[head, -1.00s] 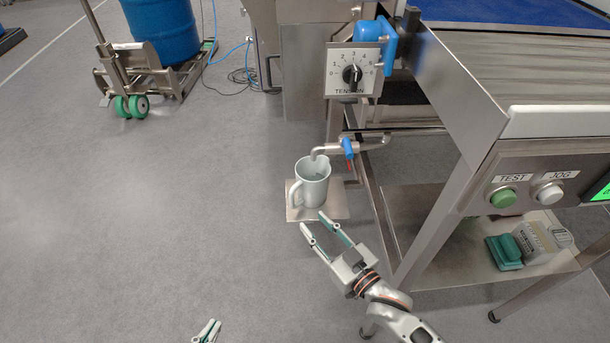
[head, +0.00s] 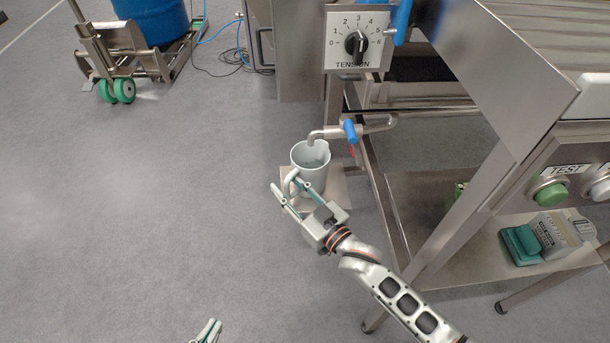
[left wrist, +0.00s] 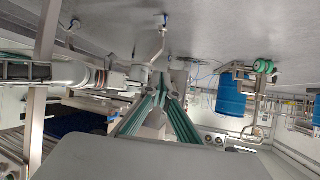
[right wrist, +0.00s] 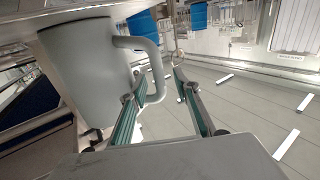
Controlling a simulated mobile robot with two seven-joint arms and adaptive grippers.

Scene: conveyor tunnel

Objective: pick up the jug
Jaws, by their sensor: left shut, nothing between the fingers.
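The pale grey-green jug (head: 312,158) stands upright on a small metal plate (head: 335,188), under a tap (head: 335,132). Its handle faces left and toward me. My right gripper (head: 285,184) is open at the handle, with one finger on each side of it. In the right wrist view the jug body (right wrist: 85,65) fills the left, and the handle (right wrist: 152,65) comes down between the open fingers (right wrist: 160,76). I cannot tell whether either finger touches it. My left gripper (head: 209,330) is shut and empty at the bottom edge, far from the jug.
The tap's blue lever (head: 349,130) and spout are close above the jug. A metal machine frame (head: 470,200) with a tension dial (head: 357,42) stands to the right. A blue drum on a trolley (head: 125,50) is at the back left. The floor at left is clear.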

